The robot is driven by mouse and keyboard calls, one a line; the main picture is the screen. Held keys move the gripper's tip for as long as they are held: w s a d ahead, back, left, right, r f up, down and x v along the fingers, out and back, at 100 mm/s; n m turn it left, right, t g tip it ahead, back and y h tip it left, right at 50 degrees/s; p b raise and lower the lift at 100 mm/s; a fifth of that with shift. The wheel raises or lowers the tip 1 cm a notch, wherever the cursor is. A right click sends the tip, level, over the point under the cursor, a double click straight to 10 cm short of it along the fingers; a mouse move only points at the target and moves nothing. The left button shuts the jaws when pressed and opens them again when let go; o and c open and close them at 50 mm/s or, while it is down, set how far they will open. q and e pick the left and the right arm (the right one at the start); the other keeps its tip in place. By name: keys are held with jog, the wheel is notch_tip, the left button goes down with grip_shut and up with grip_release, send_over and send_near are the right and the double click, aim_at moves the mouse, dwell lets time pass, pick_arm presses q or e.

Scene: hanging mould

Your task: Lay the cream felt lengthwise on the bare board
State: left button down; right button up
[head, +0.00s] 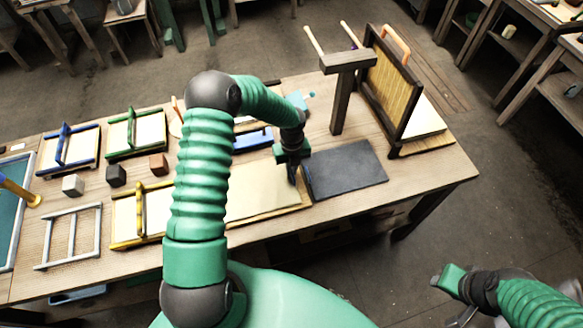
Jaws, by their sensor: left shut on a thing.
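The cream felt (258,192) lies flat, long side left to right, over a tan board (290,208). A strip of the board shows along its front and right edges. My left gripper (292,176) points down at the felt's right edge, beside the dark slab, and is shut on the felt there; its fingertips are small and partly hidden. My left arm hides the felt's left end. My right gripper (447,280) is off the table at the lower right, away from the felt; its jaws are not clear.
A dark slab (346,169) lies just right of the felt. Behind it stand a dark post (342,100) and an upright framed mould (388,85). Small framed moulds, including a yellow one (126,216), and several blocks fill the left. The table's front right is clear.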

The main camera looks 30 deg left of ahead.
pick_arm(q)
jog(key=c, duration=1.6)
grip_release()
notch_tip(320, 180, up, 12)
jog(key=f, duration=0.1)
jog(key=s+d+r+n+t, duration=0.1)
jog(key=s+d+r+n, duration=0.1)
jog(key=s+n, duration=0.3)
jog(key=s+d+r+n+t, duration=0.1)
jog(key=s+d+n, duration=0.4)
jog(key=n, duration=0.7)
jog(key=s+d+r+n, duration=0.2)
jog(key=s+d+n, duration=0.2)
jog(key=n, duration=0.5)
jog(key=shift+s+d+r+t, duration=0.1)
jog(key=shift+s+r+t, duration=0.1)
jog(key=shift+s, duration=0.25)
jog(key=shift+s+d+r+t, duration=0.1)
jog(key=shift+s+r+t, duration=0.1)
jog(key=shift+s, duration=0.25)
